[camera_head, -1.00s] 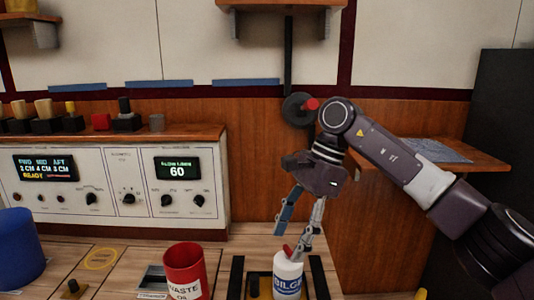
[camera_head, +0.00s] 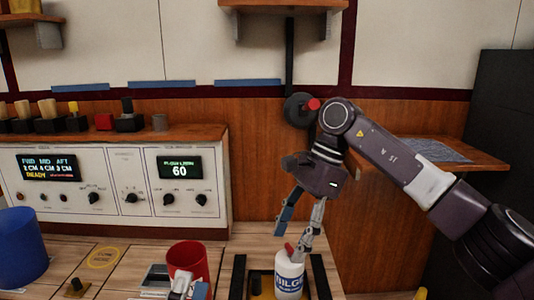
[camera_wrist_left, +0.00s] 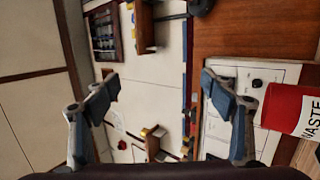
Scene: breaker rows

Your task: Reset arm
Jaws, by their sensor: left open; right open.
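My right gripper (camera_head: 293,234) is open in the head view, pointing down above a white bottle (camera_head: 289,277) labelled BILGE. One finger is close to the bottle's red top (camera_head: 289,249); I cannot tell whether they touch. My left gripper (camera_head: 189,287) shows only in part at the bottom edge, in front of a red cup (camera_head: 187,257). In the left wrist view, my left gripper (camera_wrist_left: 166,90) has its fingers wide apart with nothing between them. The red cup also shows there at the right (camera_wrist_left: 283,108), outside the fingers.
A control console (camera_head: 125,183) with dials and screens stands behind the counter at left. A blue container (camera_head: 20,245) stands at far left. A black post with a red knob (camera_head: 313,104) rises behind the right gripper. A wooden side shelf (camera_head: 485,157) is at right.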

